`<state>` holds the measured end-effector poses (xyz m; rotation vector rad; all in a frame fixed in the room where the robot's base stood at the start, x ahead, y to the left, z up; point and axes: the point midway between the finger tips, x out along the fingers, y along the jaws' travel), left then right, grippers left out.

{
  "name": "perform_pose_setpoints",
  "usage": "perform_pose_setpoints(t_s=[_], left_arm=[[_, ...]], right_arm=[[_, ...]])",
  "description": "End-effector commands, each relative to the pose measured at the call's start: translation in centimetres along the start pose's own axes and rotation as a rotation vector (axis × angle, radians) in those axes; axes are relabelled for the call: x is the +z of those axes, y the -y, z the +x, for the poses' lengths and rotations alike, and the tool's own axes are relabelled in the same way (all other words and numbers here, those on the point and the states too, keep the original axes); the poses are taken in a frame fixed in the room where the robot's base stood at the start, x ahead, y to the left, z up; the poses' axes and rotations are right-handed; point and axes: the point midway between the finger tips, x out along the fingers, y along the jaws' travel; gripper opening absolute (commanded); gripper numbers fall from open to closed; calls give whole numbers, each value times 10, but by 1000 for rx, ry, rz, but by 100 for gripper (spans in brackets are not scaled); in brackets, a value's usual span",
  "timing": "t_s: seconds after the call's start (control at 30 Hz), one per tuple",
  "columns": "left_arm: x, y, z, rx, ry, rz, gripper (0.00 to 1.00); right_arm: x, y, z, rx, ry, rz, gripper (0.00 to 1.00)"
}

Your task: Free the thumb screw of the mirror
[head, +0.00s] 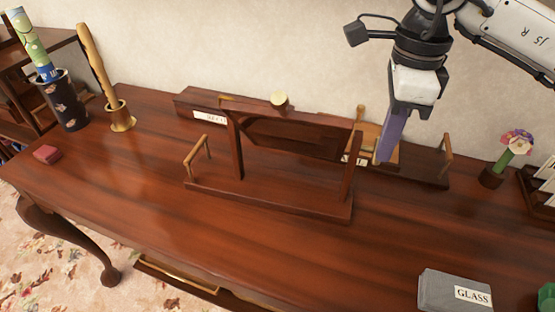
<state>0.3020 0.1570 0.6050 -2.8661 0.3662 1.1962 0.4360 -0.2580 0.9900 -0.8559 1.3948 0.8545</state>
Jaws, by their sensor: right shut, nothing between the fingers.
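The mirror (237,150) appears to be the dark wooden stand on the table, with two uprights on a long base and a dark tilted panel between them. A pale round knob (280,99) shows at its top edge, and a small brass-coloured piece (361,113) shows by the right upright. I cannot tell which of these, if either, is the thumb screw. My right gripper (389,150) comes down from above, just right of the right upright, with its purple fingers shut and empty. I cannot tell whether it touches anything. My left gripper is out of view.
Behind the mirror lies a long wooden tray with labels (205,116). A grey block labelled GLASS (450,292) lies at front right. A flower pot (491,176) stands right; a dark vase (67,108), brass holder (121,117) and red block (46,154) stand left.

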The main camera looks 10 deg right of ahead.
Motion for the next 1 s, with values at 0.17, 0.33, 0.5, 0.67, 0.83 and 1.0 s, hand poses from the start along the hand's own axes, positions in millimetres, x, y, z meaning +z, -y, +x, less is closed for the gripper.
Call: perform_pose_setpoints(t_s=[0.17, 0.33, 0.5, 0.67, 0.83, 1.0], left_arm=[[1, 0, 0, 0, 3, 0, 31], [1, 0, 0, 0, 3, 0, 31], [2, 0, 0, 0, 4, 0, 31], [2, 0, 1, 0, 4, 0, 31], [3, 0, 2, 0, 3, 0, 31], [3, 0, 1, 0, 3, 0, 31]], right_arm=[[0, 6, 1, 0, -2, 3, 0], [0, 12, 1, 1, -2, 2, 0], [0, 13, 1, 0, -2, 1, 0], [0, 10, 1, 0, -1, 1, 0], [0, 4, 1, 0, -1, 0, 0], [0, 0, 0, 0, -1, 2, 0]])
